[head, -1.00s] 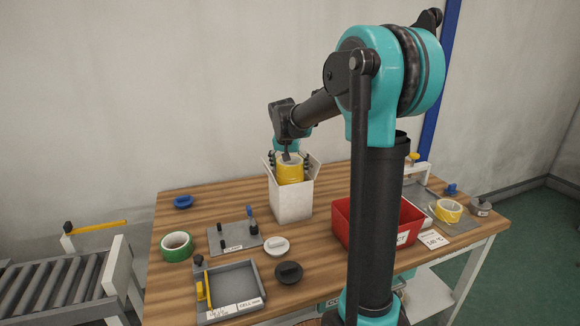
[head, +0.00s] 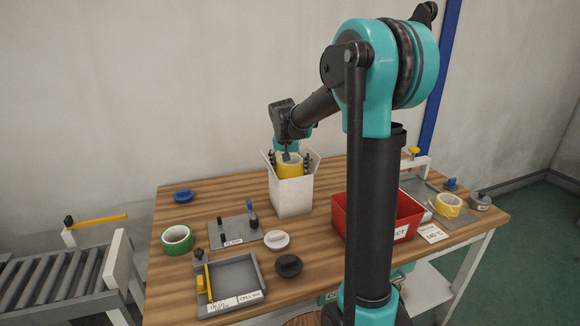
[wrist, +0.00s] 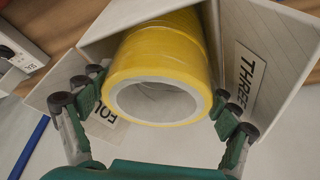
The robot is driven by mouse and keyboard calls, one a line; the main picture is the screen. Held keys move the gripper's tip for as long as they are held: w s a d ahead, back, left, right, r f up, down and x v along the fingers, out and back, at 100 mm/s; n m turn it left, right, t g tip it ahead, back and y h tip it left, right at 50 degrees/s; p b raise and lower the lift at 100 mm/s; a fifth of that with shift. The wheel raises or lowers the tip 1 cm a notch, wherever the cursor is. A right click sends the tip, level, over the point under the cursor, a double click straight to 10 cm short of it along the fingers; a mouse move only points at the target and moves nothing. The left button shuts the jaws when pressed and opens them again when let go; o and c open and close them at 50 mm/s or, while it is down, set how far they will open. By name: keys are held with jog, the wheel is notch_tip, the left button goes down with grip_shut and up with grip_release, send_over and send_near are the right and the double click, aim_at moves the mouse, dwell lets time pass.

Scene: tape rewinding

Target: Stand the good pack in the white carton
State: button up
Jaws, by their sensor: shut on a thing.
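The white carton (head: 291,196) stands upright on the table with its flaps open. A pack of yellow tape (head: 290,170), a short stack of rolls with a pale core, is upright in the carton's mouth, its lower part hidden by the carton wall. My gripper (head: 291,160) is shut on the yellow pack, with fingers on both sides of it. In the wrist view the yellow pack (wrist: 160,50) sits between the fingers, and the carton's flap (wrist: 268,60) carries a label reading THREE. Whether the pack touches the carton's floor is hidden.
A red bin (head: 372,222) stands right of the carton, partly behind my arm. A grey plate with pegs (head: 232,232), a green tape roll (head: 176,239), a white disc (head: 277,240) and a grey tray (head: 236,275) lie in front and left. Another yellow roll (head: 449,205) is at far right.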

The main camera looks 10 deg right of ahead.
jog(key=shift+f, duration=0.4)
dwell(0.3)
jog(key=o, duration=1.5)
jog(key=shift+c, duration=0.2)
notch_tip(320, 180, up, 7)
